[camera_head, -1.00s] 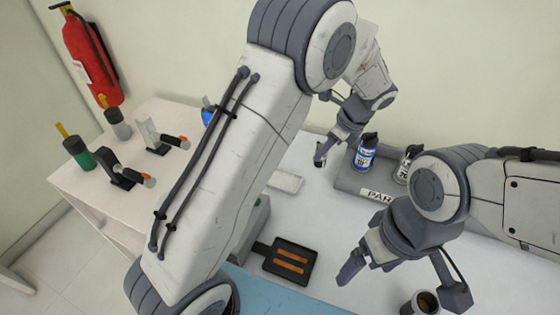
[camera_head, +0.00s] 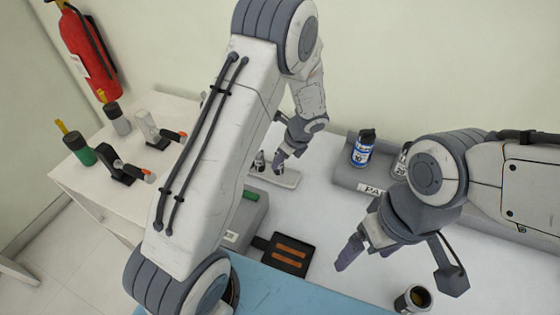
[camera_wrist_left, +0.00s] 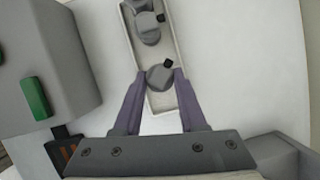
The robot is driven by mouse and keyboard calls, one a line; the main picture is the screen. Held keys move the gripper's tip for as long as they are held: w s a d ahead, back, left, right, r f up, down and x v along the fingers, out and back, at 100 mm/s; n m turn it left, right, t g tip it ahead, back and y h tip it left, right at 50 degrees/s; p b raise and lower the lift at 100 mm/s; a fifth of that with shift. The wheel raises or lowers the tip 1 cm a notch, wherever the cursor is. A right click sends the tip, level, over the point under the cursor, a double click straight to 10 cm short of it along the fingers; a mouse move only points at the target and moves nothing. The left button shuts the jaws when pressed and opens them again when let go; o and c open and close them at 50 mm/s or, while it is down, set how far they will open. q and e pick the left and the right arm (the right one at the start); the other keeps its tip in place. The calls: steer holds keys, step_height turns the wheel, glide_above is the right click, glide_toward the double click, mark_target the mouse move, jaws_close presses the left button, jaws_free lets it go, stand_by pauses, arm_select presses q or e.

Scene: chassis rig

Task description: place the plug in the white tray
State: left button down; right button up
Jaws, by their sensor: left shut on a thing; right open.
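My left gripper (camera_head: 284,163) is shut on a grey plug with a small black top, and its jaws are over the white tray (camera_head: 288,182). In the left wrist view the plug (camera_wrist_left: 160,77) sits between the fingertips, inside the outline of the tray (camera_wrist_left: 158,104). A second grey piece of the same kind (camera_wrist_left: 148,27) stands in the tray's far part; it also shows in the head view (camera_head: 259,161). I cannot tell whether the held plug touches the tray floor. My right gripper (camera_head: 352,250) is open and empty above the table.
A grey box with a green block (camera_head: 250,193) stands left of the tray, with a dark pan (camera_head: 285,255) in front. A grey rack holding a blue bottle (camera_head: 362,149) is at the right. A dark cup (camera_head: 413,299) stands at the front right.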

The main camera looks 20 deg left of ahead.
arm_select(q)
steer(key=shift+f, duration=0.8)
steer(key=shift+f, duration=0.2)
steer(key=shift+c, duration=2.3)
jaws_free()
steer(key=shift+r, duration=0.1)
